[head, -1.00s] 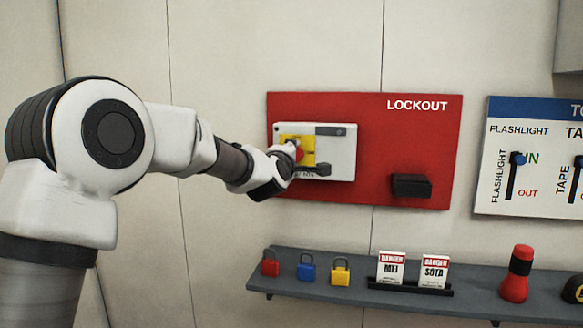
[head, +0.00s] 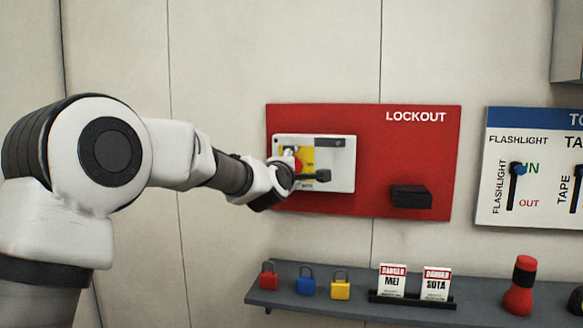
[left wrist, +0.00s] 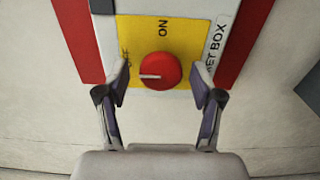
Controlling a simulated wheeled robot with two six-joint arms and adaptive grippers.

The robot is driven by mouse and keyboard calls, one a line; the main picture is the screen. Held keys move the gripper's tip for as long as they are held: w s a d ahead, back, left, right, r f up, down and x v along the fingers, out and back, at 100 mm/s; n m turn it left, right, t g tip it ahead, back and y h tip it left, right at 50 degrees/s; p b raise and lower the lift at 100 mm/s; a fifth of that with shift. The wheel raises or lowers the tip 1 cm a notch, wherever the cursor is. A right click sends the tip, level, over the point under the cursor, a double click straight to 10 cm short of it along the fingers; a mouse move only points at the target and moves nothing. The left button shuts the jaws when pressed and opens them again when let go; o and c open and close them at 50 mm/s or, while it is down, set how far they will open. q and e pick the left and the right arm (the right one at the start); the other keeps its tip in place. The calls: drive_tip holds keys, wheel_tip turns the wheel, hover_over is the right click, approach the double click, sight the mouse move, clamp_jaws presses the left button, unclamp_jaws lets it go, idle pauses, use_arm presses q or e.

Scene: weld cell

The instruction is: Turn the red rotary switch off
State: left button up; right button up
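The red rotary switch (left wrist: 160,71) sits on a yellow plate (left wrist: 185,28) in the left wrist view. Its white mark points left, towards the partly hidden OFF lettering; ON is printed above the knob. In the head view the switch (head: 297,164) is partly hidden by my left gripper (head: 288,160). In the left wrist view my left gripper (left wrist: 162,82) is open, with one fingertip on each side of the knob and a gap on both sides. My right gripper is not in view.
The switch is on a white box (head: 343,168) on the red LOCKOUT board (head: 400,150). A black block (head: 411,196) is at the board's right. Below, a grey shelf (head: 340,304) holds padlocks, danger tags and a red flashlight (head: 520,286). A tool board (head: 530,210) hangs at right.

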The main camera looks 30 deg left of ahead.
use_arm(q)
drive_tip(key=v, duration=0.7)
drive_tip(key=shift+s, duration=0.25)
drive_tip(key=shift+f, duration=0.1)
